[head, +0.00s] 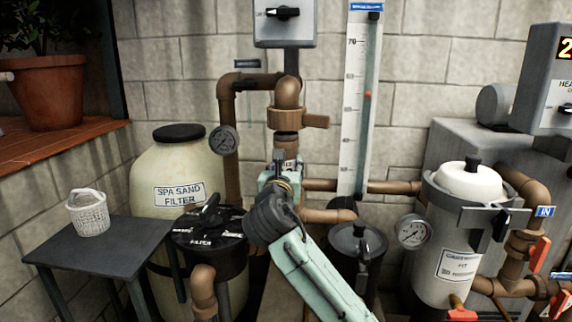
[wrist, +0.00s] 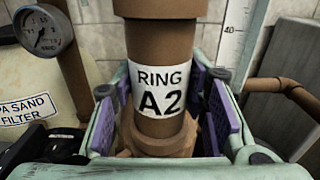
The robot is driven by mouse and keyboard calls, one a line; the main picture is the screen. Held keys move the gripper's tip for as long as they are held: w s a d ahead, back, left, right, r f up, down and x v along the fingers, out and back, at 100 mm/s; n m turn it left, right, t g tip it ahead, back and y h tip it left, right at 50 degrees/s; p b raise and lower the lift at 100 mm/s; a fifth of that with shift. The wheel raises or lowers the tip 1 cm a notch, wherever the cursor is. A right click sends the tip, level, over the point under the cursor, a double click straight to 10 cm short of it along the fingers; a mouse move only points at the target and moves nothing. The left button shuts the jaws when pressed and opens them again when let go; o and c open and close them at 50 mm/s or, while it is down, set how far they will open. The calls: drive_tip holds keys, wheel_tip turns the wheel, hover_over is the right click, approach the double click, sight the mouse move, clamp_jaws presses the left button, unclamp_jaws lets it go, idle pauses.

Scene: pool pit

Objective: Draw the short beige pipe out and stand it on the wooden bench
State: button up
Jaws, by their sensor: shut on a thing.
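A short brown-beige pipe (wrist: 158,125) with a white label "RING A2" stands upright between my gripper's (wrist: 165,135) purple-padded fingers in the wrist view. My gripper is shut on it. Its top meets a wider brown collar, and its lower end meets a wider brown fitting; I cannot tell whether either joint is loose. In the head view my gripper (head: 283,177) is at the vertical pipe run below the brown valve (head: 297,119), and mostly hides the short pipe.
A dark table (head: 110,262) with a white basket (head: 88,213) stands at left front. The sand filter (head: 160,170), black-lidded housing (head: 208,228), flow tube (head: 356,100) and cartridge filter (head: 455,240) crowd around my arm. A potted plant (head: 42,92) stands on the slatted surface.

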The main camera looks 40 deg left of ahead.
drive_tip(key=v, duration=1.2)
idle(1.4)
drive_tip(key=shift+s+d+f, duration=0.1)
drive_tip(key=shift+d, duration=0.1)
